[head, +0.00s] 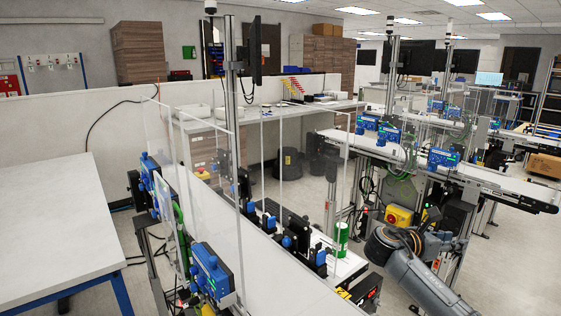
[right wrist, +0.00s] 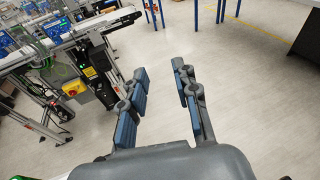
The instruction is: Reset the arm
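My right arm (head: 425,275) comes in at the lower right of the head view, bent at a dark joint with an orange ring. In the right wrist view my right gripper (right wrist: 161,72) has its two blue-padded fingers apart. Only bare floor shows between them, and it holds nothing. In the head view the right fingers are hard to make out against the conveyor frame. My left arm and left gripper are not in either view.
A conveyor (head: 470,177) with a yellow emergency-stop box (head: 399,216) stands close behind my right arm. A nearer belt with clear panels carries a green-and-white cylinder (head: 341,236). A white table (head: 60,215) is at left. Open floor (right wrist: 230,110) lies right of the conveyor in the wrist view.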

